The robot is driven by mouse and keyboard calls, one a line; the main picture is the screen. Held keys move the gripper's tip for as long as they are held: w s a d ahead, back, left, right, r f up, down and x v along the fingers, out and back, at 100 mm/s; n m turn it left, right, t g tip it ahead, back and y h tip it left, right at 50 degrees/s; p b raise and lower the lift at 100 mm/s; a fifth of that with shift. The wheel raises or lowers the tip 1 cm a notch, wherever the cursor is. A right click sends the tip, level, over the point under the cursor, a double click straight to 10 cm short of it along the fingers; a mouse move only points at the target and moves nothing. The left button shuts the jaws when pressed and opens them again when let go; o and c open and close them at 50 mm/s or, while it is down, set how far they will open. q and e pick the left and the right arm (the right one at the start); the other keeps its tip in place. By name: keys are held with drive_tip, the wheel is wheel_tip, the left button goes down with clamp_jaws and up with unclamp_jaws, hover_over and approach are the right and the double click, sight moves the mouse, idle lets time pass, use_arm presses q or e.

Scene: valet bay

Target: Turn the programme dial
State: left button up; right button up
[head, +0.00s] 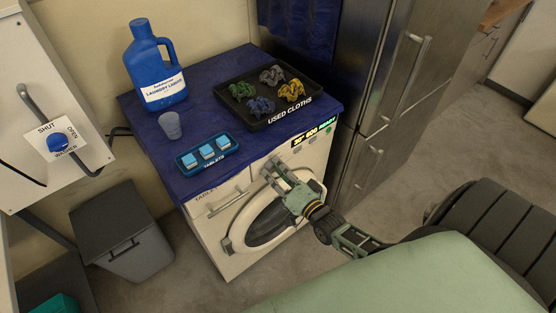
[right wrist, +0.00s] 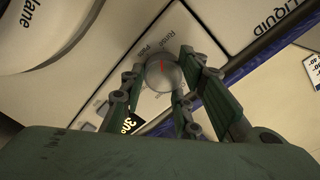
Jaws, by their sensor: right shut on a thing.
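The programme dial (right wrist: 162,74) is a round grey knob with a red pointer mark on its face, seen in the right wrist view. It sits on the white front panel of the washer (head: 222,245), with printed words beside it. My right gripper (right wrist: 163,80) is shut on the dial, its green fingers on either side of the knob. In the head view the right gripper (head: 271,168) reaches the panel above the round door and mostly hides the dial. The washer's display (head: 314,132) is lit and ends in a green READY. My left gripper is not in view.
On the blue washer top stand a laundry liquid jug (head: 155,70), a cup (head: 170,126), a tablet tray (head: 232,157) and a black used-cloths tray (head: 302,109). A steel fridge (head: 375,100) stands close on the right. A grey bin (head: 125,235) stands left.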

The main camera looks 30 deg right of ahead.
drive_tip(key=shift+d+m, duration=0.25)
drive_tip(key=shift+m, duration=0.15)
drive_tip(key=o, duration=1)
drive_tip(key=shift+s+f, duration=0.1)
drive_tip(key=shift+s, duration=0.2)
drive_tip(key=s, duration=1.1)
drive_tip(key=shift+s+d+r, duration=0.15)
drive_tip(key=shift+d+r, duration=0.05)
drive_tip(key=shift+r, duration=0.15)
